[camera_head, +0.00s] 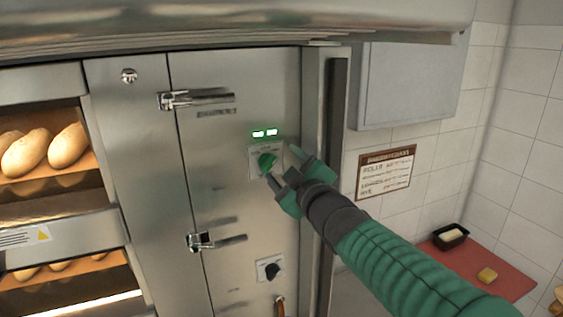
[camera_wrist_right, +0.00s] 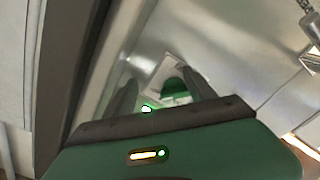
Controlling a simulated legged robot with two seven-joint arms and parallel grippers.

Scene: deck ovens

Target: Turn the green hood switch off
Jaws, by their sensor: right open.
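The green hood switch (camera_head: 266,162) is a knob on a pale square plate on the steel panel, below two lit green indicator lights (camera_head: 265,133). My right gripper (camera_head: 279,164) is open, its fingers pointing at the panel close to the switch. In the right wrist view the green knob (camera_wrist_right: 175,90) sits between the two fingers, beyond the gripper body (camera_wrist_right: 160,84). I cannot tell whether either finger touches it. My left gripper is not in view.
A black knob (camera_head: 271,268) is lower on the same panel. Steel latches (camera_head: 197,100) stick out at the left. Oven decks with bread loaves (camera_head: 68,146) are further left. A grey wall box (camera_head: 408,82) and a sign (camera_head: 386,172) are on the right.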

